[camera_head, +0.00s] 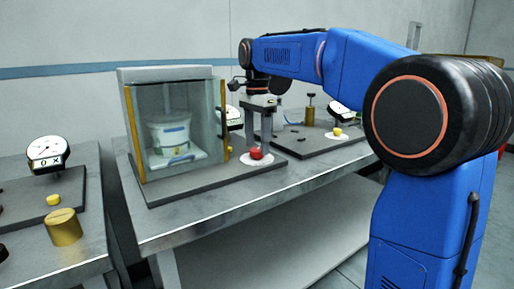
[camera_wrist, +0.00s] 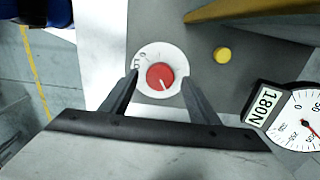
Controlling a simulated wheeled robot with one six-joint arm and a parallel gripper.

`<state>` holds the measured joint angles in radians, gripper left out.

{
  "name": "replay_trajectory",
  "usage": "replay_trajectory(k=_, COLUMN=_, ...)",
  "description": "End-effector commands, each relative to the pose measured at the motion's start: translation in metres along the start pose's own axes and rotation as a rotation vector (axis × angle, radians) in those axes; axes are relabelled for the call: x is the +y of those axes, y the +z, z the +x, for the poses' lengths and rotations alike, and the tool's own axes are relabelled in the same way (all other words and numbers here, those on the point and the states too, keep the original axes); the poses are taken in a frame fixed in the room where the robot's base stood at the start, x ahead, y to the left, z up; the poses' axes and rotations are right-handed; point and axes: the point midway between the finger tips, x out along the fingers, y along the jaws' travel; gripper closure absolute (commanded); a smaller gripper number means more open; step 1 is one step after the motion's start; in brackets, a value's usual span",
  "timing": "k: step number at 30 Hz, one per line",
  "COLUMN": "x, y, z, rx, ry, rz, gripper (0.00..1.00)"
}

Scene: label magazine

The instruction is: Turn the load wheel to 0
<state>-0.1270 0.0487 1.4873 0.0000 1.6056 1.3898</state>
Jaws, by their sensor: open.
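The load wheel looks to be the red knob (camera_head: 256,153) on a round white dial disc at the front right of the middle station's dark base plate. In the wrist view the red knob (camera_wrist: 159,76) has a white pointer line directed down and slightly right. Marks on the left of its white disc (camera_wrist: 148,52) are too small to read surely. My gripper (camera_head: 257,139) points down over the knob. In the wrist view my gripper (camera_wrist: 159,73) is open, with one finger on each side of the knob and apparent gaps to it.
A glass-fronted cabinet (camera_head: 170,122) with a white bucket stands left of my gripper. A yellow button (camera_wrist: 222,55) and a gauge labelled 180N (camera_wrist: 300,120) are near the knob. Neighbouring stations carry a brass cylinder (camera_head: 63,227) and a gauge (camera_head: 47,150).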

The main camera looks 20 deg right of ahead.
Motion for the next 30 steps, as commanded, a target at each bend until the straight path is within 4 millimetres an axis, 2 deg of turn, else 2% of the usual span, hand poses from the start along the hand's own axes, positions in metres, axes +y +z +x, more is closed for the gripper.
replay_trajectory(k=6, x=0.000, y=0.000, z=0.018, rx=0.000, ry=0.000, rz=0.000, gripper=0.45)
replay_trajectory(k=16, x=0.000, y=0.000, z=0.020, rx=0.000, ry=0.000, rz=0.000, gripper=0.45)
replay_trajectory(k=17, x=0.000, y=0.000, z=0.020, rx=0.000, ry=0.000, rz=0.000, gripper=0.49)
replay_trajectory(k=21, x=0.000, y=0.000, z=0.020, rx=0.000, ry=0.000, rz=0.000, gripper=0.83)
replay_trajectory(k=22, x=0.000, y=0.000, z=0.020, rx=0.000, ry=0.000, rz=0.000, gripper=0.86)
replay_trajectory(k=30, x=0.000, y=0.000, z=0.020, rx=0.000, ry=0.000, rz=-0.020, gripper=0.86)
